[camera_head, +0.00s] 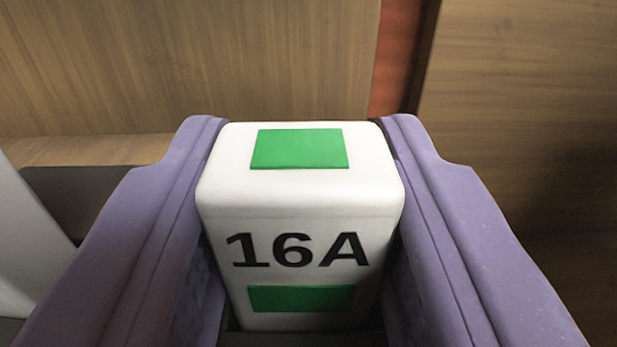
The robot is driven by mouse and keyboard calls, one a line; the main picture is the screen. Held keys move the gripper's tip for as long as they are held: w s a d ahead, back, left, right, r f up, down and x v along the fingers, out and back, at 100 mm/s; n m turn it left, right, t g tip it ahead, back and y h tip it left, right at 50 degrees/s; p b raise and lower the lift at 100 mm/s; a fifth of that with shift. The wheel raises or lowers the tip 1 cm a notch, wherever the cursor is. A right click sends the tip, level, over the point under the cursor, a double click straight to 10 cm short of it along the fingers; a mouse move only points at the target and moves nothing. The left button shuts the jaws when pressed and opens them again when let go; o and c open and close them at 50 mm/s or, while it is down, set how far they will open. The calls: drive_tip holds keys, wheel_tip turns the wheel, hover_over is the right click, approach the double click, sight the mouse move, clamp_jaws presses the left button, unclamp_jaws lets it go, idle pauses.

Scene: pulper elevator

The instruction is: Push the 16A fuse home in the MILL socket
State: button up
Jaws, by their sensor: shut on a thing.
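The 16A fuse (301,195) is a white block with rounded edges. It has a green patch on its top face, black "16A" lettering on the face toward me, and a second green patch below the lettering. My gripper (302,170) is shut on it, with one purple finger against its left side and one against its right side. The fuse's lower end is hidden low in the picture. The MILL socket is not in view.
A wood-grain panel (190,65) fills the back, with a wooden ledge (85,150) at left. A red strip (398,60) and another wooden panel (525,110) stand at right. A pale grey surface (25,240) shows at the left edge.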

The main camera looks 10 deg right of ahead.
idle(0.3)
drive_tip(key=o, duration=1.2)
drive_tip(key=shift+c, duration=0.2)
drive_tip(key=s+a+p, duration=0.1)
drive_tip(key=s+p, duration=0.1)
drive_tip(key=s, duration=0.6)
drive_tip(key=w+a+r+n+y, duration=0.1)
drive_tip(key=a+r, duration=0.2)
drive_tip(key=r, duration=1)
drive_tip(key=w+a+r+y, duration=0.1)
drive_tip(key=a+r, duration=0.3)
drive_tip(key=r, duration=1)
drive_tip(key=s+a+r+g, duration=0.1)
drive_tip(key=s+a+r, duration=0.1)
drive_tip(key=s+r, duration=0.5)
drive_tip(key=s+a+r+n+g+y, duration=0.1)
drive_tip(key=s+a+r, duration=0.2)
drive_tip(key=s+r, duration=0.5)
wheel_tip(320, 180, up, 2)
drive_tip(key=shift+r, duration=0.15)
